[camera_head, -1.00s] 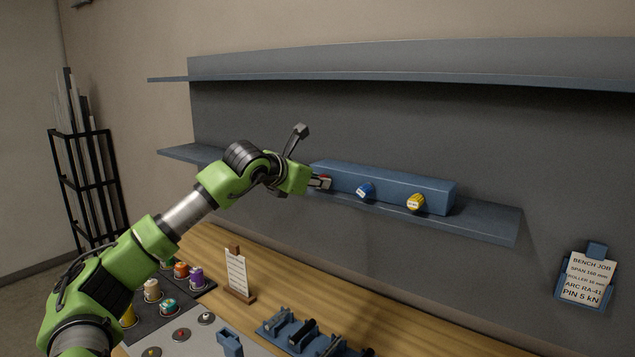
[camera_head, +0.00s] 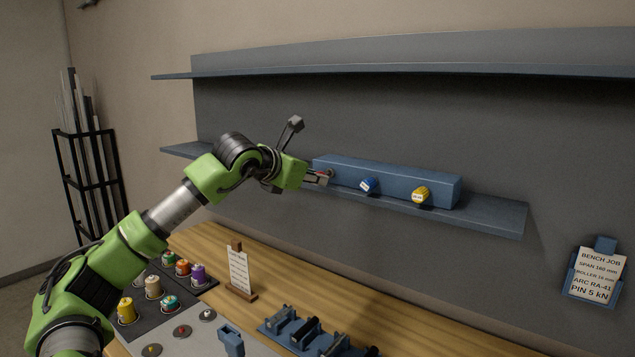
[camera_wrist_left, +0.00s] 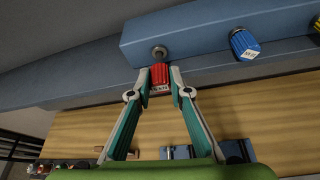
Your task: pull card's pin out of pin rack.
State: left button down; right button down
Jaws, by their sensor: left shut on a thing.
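The blue pin rack (camera_head: 390,180) is a long block on the lower wall shelf. My left gripper (camera_head: 326,177) is at its left end, shut on a red pin (camera_wrist_left: 159,74); the gripper also shows in the left wrist view (camera_wrist_left: 160,82). The red head stands off the rack face, just below a grey round socket (camera_wrist_left: 159,52). I cannot tell whether its shank tip is still inside. A blue pin (camera_head: 369,186) and a yellow pin (camera_head: 421,194) sit in the rack to the right. The wall card (camera_head: 593,276) reads PIN 5 kN. The red pin's label is too small to read. My right gripper is not in view.
The lower shelf (camera_head: 490,216) runs under the rack, with an upper shelf (camera_head: 400,68) above. The wooden bench below holds a small note stand (camera_head: 239,272), several coloured spools (camera_head: 169,302) and blue fixtures (camera_head: 300,332). The space in front of the rack is open.

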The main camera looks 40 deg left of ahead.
pick_arm(q)
jog(key=s+b, duration=0.4)
jog(key=s, duration=0.1)
jog(key=shift+s+d, duration=0.2)
jog(key=shift+d, duration=0.15)
